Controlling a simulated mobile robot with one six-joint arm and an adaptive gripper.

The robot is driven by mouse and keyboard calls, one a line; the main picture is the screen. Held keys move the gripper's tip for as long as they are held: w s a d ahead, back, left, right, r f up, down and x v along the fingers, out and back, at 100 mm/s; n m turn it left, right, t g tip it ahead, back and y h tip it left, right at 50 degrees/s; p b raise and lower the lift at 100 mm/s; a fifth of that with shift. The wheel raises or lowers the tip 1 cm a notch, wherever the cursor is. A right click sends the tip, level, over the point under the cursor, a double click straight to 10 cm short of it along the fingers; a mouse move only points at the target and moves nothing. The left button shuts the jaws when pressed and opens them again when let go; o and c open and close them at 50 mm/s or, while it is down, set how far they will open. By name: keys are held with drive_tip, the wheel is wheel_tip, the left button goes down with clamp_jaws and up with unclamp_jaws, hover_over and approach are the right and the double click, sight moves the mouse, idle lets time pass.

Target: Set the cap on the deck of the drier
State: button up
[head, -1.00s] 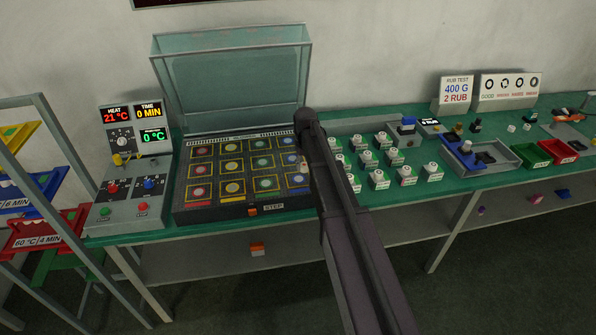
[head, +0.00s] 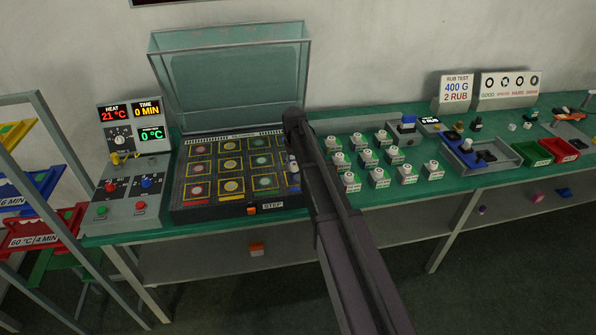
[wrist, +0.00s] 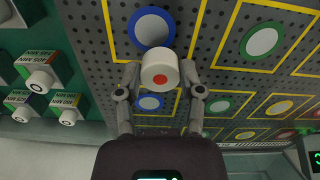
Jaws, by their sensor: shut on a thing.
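The cap (wrist: 160,66) is a short white cylinder with a red spot on the face toward the wrist camera. My gripper (wrist: 161,76) is shut on it, one finger on each side. The drier (head: 240,212) stands on the bench with its clear lid (head: 235,80) raised. Its dark perforated deck (wrist: 205,62) has yellow squares around coloured rings. In the wrist view the cap overlaps the lower edge of a blue ring (wrist: 152,27). I cannot tell whether it touches the deck. In the head view my gripper is at the deck's right side, partly hidden by my arm.
A control box (head: 134,185) with displays and knobs stands left of the drier. Several white-topped blocks (head: 379,176) stand to its right. Farther right are a grey tray (head: 500,155) and green and red bins (head: 538,152). A rack with coloured trays (head: 38,230) is at far left.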

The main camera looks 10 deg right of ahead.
sight(295, 165)
drive_tip(key=shift+f+b, duration=0.7)
drive_tip(key=shift+f, duration=0.3)
drive_tip(key=shift+f, duration=0.15)
drive_tip(key=o, duration=0.7)
drive_tip(key=shift+o, duration=0.2)
wheel_tip(295, 165, up, 12)
drive_tip(key=p, duration=1.2)
drive_tip(key=shift+s, duration=0.1)
